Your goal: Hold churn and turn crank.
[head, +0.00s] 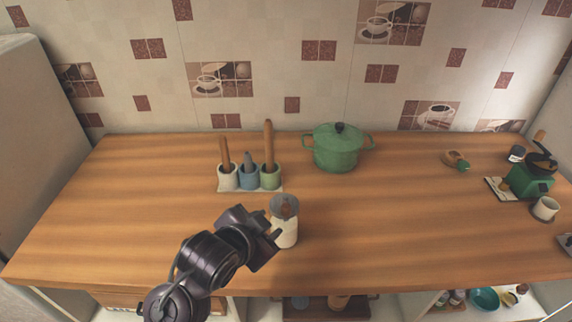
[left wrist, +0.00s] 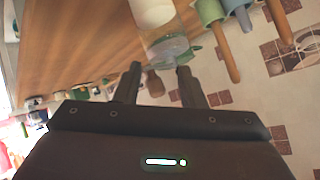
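The churn (head: 286,234) is a small white jar with a grey lid and a brown knob-like crank part (head: 286,204) on top. It stands upright near the counter's front edge. My left gripper (head: 273,240) is close to its left side, partly in front of it. The left wrist view is upside down: the churn's white body (left wrist: 152,12) and greyish lid (left wrist: 168,47) lie ahead of the fingers. The left gripper (left wrist: 160,78) is open, with a gap between its fingertips. A brown knob, apparently the crank's, shows in that gap; contact cannot be told. My right gripper is out of view.
A utensil holder (head: 250,189) with three cups stands behind the churn to the left. A green lidded pot (head: 337,150) stands at the back. A brown-and-green item (head: 456,160), a green appliance (head: 530,184) and a white cup (head: 546,208) are at the right. The counter right of the churn is clear.

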